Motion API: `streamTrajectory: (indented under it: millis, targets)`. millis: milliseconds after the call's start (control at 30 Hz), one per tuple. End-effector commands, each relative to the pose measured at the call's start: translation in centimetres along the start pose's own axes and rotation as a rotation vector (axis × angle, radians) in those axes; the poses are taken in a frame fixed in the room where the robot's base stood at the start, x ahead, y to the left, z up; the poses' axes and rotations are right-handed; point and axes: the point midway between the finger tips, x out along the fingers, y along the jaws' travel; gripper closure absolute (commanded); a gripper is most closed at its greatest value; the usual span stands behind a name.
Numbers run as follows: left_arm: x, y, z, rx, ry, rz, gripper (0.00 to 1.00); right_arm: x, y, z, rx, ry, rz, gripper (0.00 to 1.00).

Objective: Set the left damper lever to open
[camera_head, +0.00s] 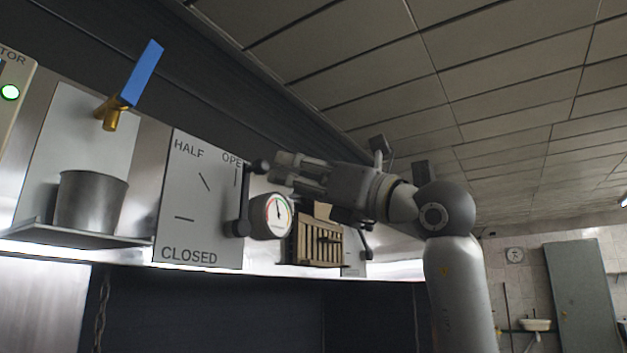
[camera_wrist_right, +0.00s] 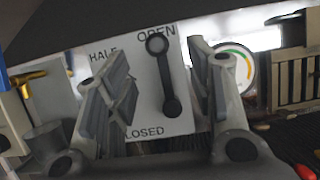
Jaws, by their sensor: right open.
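The left damper plate (camera_head: 185,215) is a grey panel marked HALF, OPEN and CLOSED on the wall; it also shows in the wrist view (camera_wrist_right: 145,82). Its dark lever (camera_head: 244,200) stands nearly upright, its round knob at the top by the OPEN mark. In the wrist view the lever (camera_wrist_right: 164,78) has its knob just under the word OPEN. My right gripper (camera_head: 282,174) is open, just right of the knob in the head view. In the wrist view its fingers (camera_wrist_right: 158,75) are spread either side of the lever, with visible gaps. My left gripper is not in view.
A round gauge (camera_head: 271,216) and a slatted vent (camera_head: 318,243) sit right of the lever, close below my right gripper. A second small lever (camera_head: 366,243) is farther right. At left, a metal pot (camera_head: 91,202) stands on a shelf under a blue-handled brass valve (camera_head: 141,75).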

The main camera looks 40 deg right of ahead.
Motion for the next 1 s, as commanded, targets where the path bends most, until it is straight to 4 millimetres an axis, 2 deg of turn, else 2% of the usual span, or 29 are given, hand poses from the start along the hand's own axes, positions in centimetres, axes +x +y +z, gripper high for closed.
streamTrajectory:
  millis: [100,300,1000]
  targets:
    - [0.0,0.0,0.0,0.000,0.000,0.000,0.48,-1.9,-0.1,0.0,-0.001,0.000,-0.001,0.51]
    - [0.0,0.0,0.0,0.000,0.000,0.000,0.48,-3.3,0.0,-0.1,0.000,0.001,0.000,0.51]
    - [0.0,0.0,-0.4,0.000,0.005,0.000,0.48,-3.5,0.0,0.0,0.000,0.000,0.000,0.51]
